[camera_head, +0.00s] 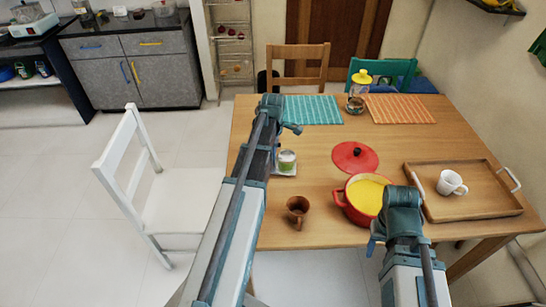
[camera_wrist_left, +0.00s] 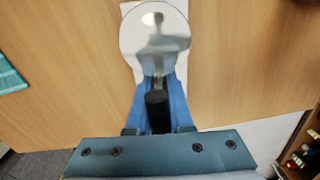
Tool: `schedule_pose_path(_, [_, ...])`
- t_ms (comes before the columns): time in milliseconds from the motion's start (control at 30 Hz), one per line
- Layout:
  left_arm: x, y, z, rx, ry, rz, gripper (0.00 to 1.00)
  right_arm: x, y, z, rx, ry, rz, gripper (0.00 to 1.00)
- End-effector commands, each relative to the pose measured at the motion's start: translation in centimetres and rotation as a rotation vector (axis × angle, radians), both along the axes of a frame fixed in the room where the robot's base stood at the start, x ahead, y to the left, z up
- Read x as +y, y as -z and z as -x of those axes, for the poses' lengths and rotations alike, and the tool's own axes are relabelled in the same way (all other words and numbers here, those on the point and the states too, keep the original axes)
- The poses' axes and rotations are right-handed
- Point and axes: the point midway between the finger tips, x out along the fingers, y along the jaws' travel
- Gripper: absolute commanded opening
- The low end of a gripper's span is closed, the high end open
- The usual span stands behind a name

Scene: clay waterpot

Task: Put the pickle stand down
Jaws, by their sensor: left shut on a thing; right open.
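A brown cup (camera_head: 297,209) stands in front of the stand. A red pot (camera_head: 353,207) with yellow contents and a red lid (camera_head: 355,156) are to the right. A wooden tray (camera_head: 478,205) holds a white mug (camera_head: 451,183). The teal placemat (camera_head: 315,109) lies behind. Table between stand and lid is clear.

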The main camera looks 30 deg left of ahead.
Motion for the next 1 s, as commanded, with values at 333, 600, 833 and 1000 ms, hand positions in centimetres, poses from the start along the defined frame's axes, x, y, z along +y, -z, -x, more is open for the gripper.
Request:
schedule_pose_path(333, [0.0, -5.2, 0.0, 0.0, 0.0, 0.0, 0.0, 0.0, -5.2, 0.0, 0.0, 0.0, 0.0, 0.5])
schedule_pose_path(600, [0.0, -8.6, 0.0, 0.0, 0.0, 0.0, 0.0, 0.0, -8.6, 0.0, 0.0, 0.0, 0.0, 0.5])
schedule_pose_path(833, [0.0, -9.0, 0.0, 0.0, 0.0, 0.0, 0.0, 0.0, -9.1, 0.0, 0.0, 0.0, 0.0, 0.5])
schedule_pose_path(1000, [0.0, -9.0, 0.0, 0.0, 0.0, 0.0, 0.0, 0.0, -9.0, 0.0, 0.0, 0.0, 0.0, 0.5])
